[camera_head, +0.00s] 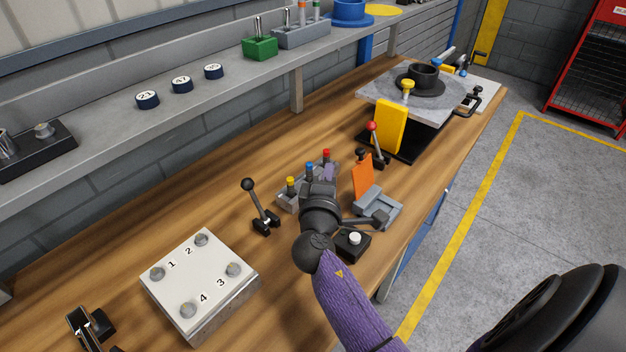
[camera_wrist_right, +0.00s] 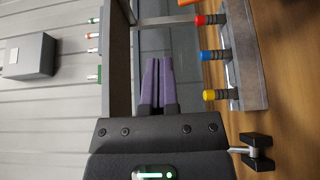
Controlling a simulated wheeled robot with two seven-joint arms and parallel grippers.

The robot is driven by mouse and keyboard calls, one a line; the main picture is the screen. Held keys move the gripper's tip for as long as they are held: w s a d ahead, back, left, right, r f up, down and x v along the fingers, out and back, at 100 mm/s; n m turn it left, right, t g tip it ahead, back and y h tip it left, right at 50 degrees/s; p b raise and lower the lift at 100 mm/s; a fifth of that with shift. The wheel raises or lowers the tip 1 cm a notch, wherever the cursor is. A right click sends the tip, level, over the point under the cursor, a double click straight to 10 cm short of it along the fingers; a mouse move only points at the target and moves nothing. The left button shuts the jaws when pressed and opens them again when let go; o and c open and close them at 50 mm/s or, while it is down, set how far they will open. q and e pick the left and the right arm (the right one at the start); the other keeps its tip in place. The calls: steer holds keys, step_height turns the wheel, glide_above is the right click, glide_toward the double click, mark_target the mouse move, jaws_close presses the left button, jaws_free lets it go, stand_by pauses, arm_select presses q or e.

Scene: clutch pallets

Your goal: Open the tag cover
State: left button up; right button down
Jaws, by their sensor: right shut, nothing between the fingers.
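I cannot tell for sure which part is the tag cover; an orange plate (camera_head: 362,176) stands raised and slightly tilted on a grey block (camera_head: 378,207) in the head view. An orange edge (camera_wrist_right: 185,3) shows at the top of the right wrist view. My right gripper (camera_head: 330,172) is shut and empty, left of the orange plate and beside a grey block with red, blue and yellow knobs (camera_head: 290,186). In the right wrist view its purple fingers (camera_wrist_right: 158,62) are together, with the knob block (camera_wrist_right: 236,60) to their right. My left gripper is not in view.
A black lever (camera_head: 258,208) and a white numbered plate (camera_head: 200,285) are left of my arm. A black box with a white button (camera_head: 354,242) is close to my wrist. A yellow panel (camera_head: 390,127) and red-knobbed lever (camera_head: 374,140) stand behind the orange plate.

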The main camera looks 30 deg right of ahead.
mark_target(363, 171)
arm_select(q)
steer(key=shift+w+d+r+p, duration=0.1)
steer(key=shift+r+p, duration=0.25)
arm_select(e)
steer(key=w+d, duration=0.3)
steer(key=d, duration=0.4)
steer(key=shift+d, duration=0.25)
steer(key=shift+s, duration=0.1)
